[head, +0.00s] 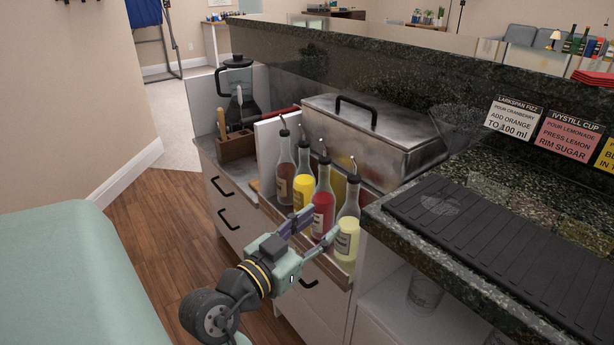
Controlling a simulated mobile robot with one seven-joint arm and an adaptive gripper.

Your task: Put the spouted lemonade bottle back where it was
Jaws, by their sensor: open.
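Several spouted bottles stand upright in a row in a rail along the counter's front. The pale yellow one (347,226) at the right end looks like the lemonade bottle, though its label is too small to read. A red bottle (323,200) stands to its left, then an orange-yellow one (303,182) and a brownish one (285,172). My gripper (322,226) is open and empty. Its fingers point toward the red and pale yellow bottles from the front, overlapping the red one's lower part in the picture. I cannot tell whether they touch.
A steel lidded bin (372,130) stands behind the bottles. A blender (237,95) and a wooden holder (236,146) are left. A black bar mat (470,235) lies on the raised counter at right, with a glass (425,295) below. Recipe cards (514,117) stand behind the mat.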

